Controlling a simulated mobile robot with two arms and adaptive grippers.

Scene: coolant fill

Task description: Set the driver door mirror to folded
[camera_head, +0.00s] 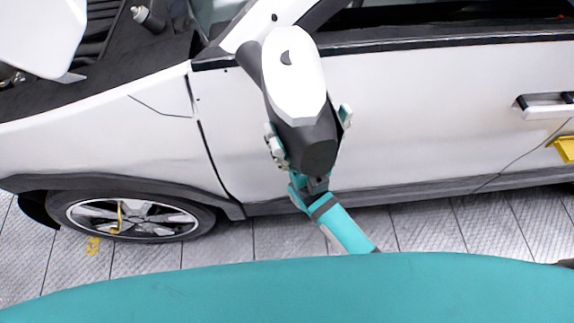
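The driver door mirror (296,75), a white cap over a dark housing, stands out from the white driver door (430,120) near the front window corner. My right gripper (309,130) is at the mirror's lower end, its arm coming from below. Its fingers are spread wide, one on each side of the dark housing. The mirror hides part of the gripper, and I cannot tell whether the fingers touch it. My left gripper is not in view.
The car's front wheel (130,217) is at lower left, and the raised white hood (40,35) is at upper left. A door handle (545,105) is at right.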

